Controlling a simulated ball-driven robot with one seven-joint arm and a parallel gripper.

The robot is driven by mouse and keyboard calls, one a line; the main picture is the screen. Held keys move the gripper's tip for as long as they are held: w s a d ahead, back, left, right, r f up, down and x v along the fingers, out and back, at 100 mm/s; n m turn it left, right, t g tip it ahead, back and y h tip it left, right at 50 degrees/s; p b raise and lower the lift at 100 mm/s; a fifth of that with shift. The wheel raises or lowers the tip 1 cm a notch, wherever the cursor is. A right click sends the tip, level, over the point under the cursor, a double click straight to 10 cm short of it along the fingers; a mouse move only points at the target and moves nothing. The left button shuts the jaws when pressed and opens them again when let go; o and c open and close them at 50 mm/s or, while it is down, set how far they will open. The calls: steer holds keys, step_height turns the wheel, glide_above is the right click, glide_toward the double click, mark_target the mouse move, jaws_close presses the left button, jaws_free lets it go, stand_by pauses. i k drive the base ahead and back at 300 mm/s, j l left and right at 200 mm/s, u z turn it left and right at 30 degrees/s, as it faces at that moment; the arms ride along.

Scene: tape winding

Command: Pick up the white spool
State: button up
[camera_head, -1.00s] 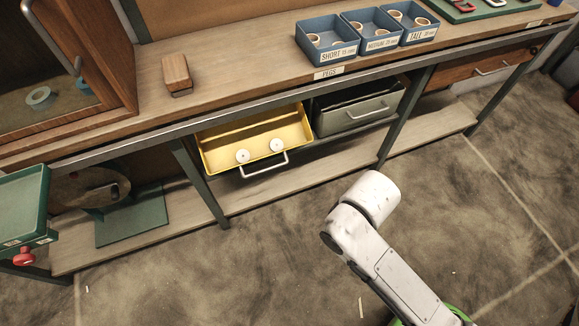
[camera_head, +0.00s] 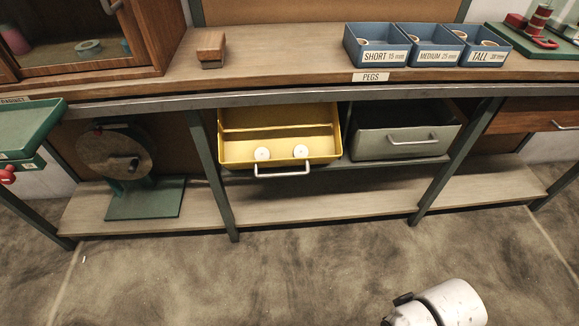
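Two small white round pieces that look like spools lie in the open yellow drawer under the bench. The left white spool (camera_head: 262,153) and the right white spool (camera_head: 300,151) sit near the drawer's front wall, apart from each other. The yellow drawer (camera_head: 235,121) has a pale handle (camera_head: 283,172) at its front. Only a white part of my arm (camera_head: 452,303) shows at the bottom right, over the floor and well away from the drawer. My gripper is not in view.
A grey-green drawer (camera_head: 405,139) is right of the yellow one. Blue peg bins (camera_head: 383,55) and a wooden block (camera_head: 211,48) stand on the bench. A winding wheel (camera_head: 113,155) is on the lower shelf. Bench legs flank the drawers; the floor in front is clear.

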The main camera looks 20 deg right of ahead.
mark_target(261, 153)
steer(key=z, duration=1.45)
steer(key=u, duration=1.55)
steer(key=i+j, duration=0.4)
